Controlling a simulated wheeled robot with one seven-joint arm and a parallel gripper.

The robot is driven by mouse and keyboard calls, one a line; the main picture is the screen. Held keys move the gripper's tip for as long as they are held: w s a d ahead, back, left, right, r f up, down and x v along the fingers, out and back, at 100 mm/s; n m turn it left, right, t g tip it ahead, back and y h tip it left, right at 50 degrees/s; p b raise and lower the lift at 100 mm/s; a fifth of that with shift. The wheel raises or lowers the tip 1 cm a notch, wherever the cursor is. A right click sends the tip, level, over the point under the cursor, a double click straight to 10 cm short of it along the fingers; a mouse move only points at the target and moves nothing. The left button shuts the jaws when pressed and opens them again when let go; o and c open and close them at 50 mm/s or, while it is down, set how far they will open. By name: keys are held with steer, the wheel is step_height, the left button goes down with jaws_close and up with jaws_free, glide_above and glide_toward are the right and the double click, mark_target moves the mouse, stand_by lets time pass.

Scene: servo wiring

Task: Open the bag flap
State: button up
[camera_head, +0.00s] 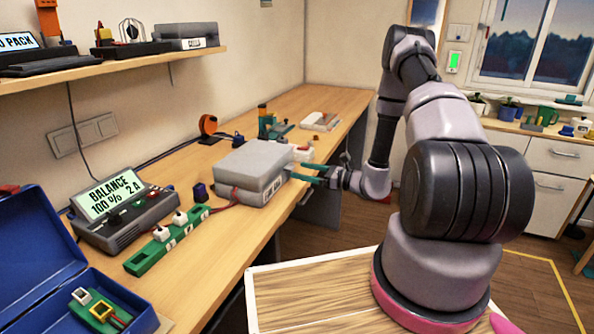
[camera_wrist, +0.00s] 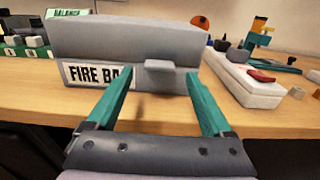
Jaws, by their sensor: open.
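The bag (camera_head: 252,174) is a grey box-shaped case on the wooden bench in the head view. In the wrist view its front (camera_wrist: 120,80) carries a white label reading "FIRE BA", partly hidden by a finger. Its flap (camera_wrist: 130,38) lies closed over the top, and a small grey tab (camera_wrist: 158,66) sticks out at the front. My gripper (camera_head: 318,174) is at the right side of the bag in the head view. In the wrist view my gripper (camera_wrist: 162,84) is open and empty, its two teal fingers pointing at the bag on either side of the tab. Contact cannot be told.
A green terminal strip (camera_head: 150,257) and a grey charger (camera_head: 118,216) stand left of the bag. A blue open box (camera_head: 40,245) is at the front left. In the wrist view a white power strip (camera_wrist: 242,80) with a red switch lies right of the bag.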

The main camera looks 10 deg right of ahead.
steer(key=shift+x, duration=1.4)
jaws_close()
steer(key=shift+r, duration=0.15)
